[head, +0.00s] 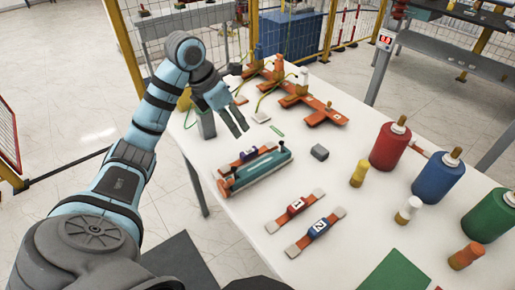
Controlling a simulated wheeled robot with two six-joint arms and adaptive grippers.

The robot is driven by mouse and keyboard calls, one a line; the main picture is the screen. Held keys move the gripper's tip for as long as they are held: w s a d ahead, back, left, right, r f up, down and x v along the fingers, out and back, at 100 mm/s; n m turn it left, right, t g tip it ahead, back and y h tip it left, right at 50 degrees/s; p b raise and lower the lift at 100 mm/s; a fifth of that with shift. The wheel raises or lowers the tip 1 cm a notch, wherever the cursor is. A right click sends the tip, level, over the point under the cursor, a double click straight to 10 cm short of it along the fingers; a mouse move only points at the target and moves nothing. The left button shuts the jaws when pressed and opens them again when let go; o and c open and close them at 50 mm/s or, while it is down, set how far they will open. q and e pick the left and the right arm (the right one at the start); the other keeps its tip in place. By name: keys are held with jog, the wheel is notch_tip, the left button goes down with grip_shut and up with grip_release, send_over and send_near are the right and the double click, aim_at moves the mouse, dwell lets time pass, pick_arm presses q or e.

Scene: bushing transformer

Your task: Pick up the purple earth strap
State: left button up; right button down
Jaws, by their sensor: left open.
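The purple earth strap (250,154) lies on the white table, with a purple middle block and orange-brown ends. My right gripper does not show.
A red strap marked 1 (296,206) and a blue strap marked 2 (317,228) lie nearer the front. A grey block (320,152), red (389,148), blue (440,180) and green (490,217) cylinders stand to the right. Orange fixtures with cables (320,112) lie behind.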

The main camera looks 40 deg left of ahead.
pick_arm(q)
jog(key=b, duration=0.2)
send_near(248, 151)
jog(key=shift+a+x, duration=0.25)
jog(key=shift+x, duration=1)
jog(key=x, duration=0.7)
jog(key=shift+d, duration=0.25)
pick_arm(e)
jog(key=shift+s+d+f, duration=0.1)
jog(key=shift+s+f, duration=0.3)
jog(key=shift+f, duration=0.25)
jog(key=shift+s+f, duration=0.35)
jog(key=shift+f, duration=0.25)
pick_arm(q)
jog(key=shift+c, duration=0.5)
grip_shut()
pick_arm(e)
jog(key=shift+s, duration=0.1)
